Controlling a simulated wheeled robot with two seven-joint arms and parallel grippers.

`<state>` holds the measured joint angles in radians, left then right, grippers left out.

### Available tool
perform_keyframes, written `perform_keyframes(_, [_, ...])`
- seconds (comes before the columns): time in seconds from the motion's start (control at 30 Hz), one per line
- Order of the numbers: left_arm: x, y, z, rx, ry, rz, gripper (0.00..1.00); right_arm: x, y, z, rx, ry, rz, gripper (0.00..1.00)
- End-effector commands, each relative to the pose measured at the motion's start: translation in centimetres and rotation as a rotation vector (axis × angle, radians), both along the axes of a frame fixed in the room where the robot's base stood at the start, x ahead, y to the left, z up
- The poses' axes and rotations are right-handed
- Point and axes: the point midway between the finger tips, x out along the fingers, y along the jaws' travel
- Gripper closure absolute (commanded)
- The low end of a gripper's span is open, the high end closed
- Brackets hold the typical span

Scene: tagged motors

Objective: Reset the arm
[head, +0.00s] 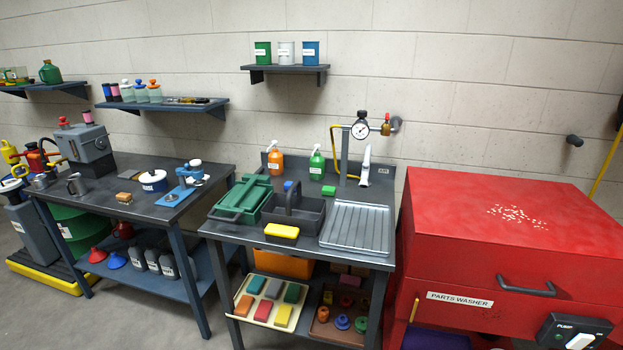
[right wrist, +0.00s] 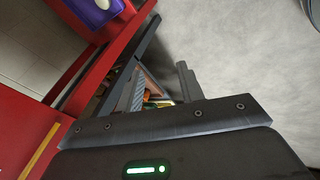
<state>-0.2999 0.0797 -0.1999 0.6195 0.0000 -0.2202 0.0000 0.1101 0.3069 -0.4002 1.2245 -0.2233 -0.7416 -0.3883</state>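Neither of my grippers shows in the head view. In the right wrist view my right gripper (right wrist: 155,78) shows its dark palm with a green light strip. Its two dark fingers stand apart with a gap between them, and I see nothing held there. Part of the workbench and some small coloured things show beyond the gap, with grey floor to the right. The red parts washer (head: 510,240) stands at the right of the head view; red surfaces also fill the left of the right wrist view. My left gripper is out of view.
A dark bench (head: 222,228) holds a green crate (head: 241,199), a grey tote (head: 311,213), spray bottles and a ribbed draining tray (head: 355,227). Another bench (head: 222,178) stands left with tools. Shelves (head: 163,104) line the wall. Grey floor (head: 150,320) is clear at front left.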

Motion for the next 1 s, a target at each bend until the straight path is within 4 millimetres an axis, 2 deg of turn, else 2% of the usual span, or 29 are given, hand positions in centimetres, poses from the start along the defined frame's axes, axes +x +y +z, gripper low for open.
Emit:
perform_keyframes(0.03, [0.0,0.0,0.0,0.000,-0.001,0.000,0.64,-3.3,0.0,-3.1,0.039,0.047,-0.070,0.62])
perform_keyframes(0.1, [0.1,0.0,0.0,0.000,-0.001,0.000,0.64,-7.4,-0.2,-6.6,0.083,0.095,-0.169,0.62])
perform_keyframes(0.17, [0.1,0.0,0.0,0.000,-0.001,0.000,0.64,-11.2,-0.4,-9.3,0.114,0.135,-0.253,0.62])
perform_keyframes(0.3, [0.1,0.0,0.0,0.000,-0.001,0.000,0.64,-20.6,-0.5,-14.4,0.163,0.221,-0.439,0.62])
perform_keyframes(0.4, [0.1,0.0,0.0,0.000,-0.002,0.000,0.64,-27.3,-0.5,-16.9,0.182,0.274,-0.558,0.62])
perform_keyframes(0.5, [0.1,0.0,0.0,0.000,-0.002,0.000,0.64,-33.1,-0.3,-18.5,0.189,0.316,-0.655,0.62])
perform_keyframes(0.6, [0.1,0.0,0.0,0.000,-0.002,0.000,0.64,-37.6,-0.1,-19.3,0.191,0.345,-0.726,0.62])
perform_keyframes(0.7, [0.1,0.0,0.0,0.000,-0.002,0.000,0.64,-40.4,0.1,-19.6,0.190,0.362,-0.771,0.62])
perform_keyframes(0.8, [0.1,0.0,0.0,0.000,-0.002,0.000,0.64,-41.9,0.2,-19.8,0.188,0.372,-0.794,0.62])
perform_keyframes(1.0, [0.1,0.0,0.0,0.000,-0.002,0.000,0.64,-42.2,0.2,-19.8,0.189,0.372,-0.800,0.62])
